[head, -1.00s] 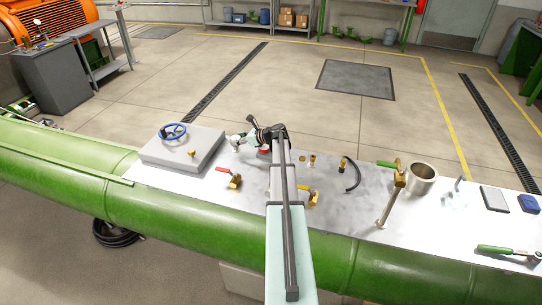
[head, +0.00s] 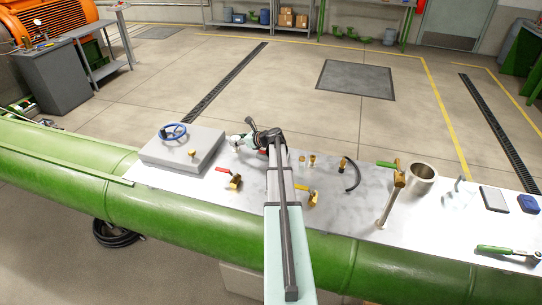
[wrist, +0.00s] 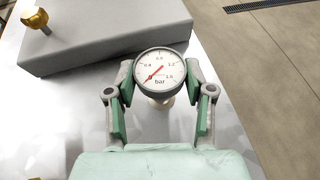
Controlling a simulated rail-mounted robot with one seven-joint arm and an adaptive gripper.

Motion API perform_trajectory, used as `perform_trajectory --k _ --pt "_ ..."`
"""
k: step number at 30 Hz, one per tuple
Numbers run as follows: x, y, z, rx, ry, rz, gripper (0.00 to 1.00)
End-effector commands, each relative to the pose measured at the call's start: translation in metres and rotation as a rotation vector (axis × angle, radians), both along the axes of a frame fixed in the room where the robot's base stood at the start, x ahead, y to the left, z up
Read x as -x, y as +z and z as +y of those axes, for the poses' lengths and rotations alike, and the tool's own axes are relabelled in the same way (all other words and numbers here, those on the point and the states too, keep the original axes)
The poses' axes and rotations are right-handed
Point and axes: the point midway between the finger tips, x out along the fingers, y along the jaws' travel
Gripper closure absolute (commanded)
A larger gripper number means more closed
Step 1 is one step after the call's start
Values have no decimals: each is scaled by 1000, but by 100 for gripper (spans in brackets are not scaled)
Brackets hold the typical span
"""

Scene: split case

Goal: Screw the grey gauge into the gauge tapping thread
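The grey gauge (wrist: 160,70) shows in the wrist view with its round white dial facing the camera and its short stem (wrist: 162,100) below. My gripper (wrist: 160,78) has its two green-padded fingers spread, one on each side of the gauge. The stem is clear of the visible pads; the dial case is close to the fingertips, and contact there is unclear. In the head view my gripper (head: 245,140) is small and points left over the metal table, right of a grey block (head: 180,148). A brass fitting (head: 192,153) stands on that block and also shows in the wrist view (wrist: 37,19).
A blue handwheel (head: 173,131) is on the block. A red-handled valve (head: 234,181) and a yellow-handled valve (head: 312,197) lie in front. Small brass fittings (head: 312,160), a black hose (head: 352,177), a green-handled valve (head: 397,179) and a metal cup (head: 421,179) are to the right.

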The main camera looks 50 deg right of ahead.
Motion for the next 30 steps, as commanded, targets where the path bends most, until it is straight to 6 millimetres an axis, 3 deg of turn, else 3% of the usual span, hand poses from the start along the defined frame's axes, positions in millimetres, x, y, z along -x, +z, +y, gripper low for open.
perform_trajectory --k 14,30 --pt "4 2 0 1 1 0 37" --pt "47 21 -7 0 -1 0 37"
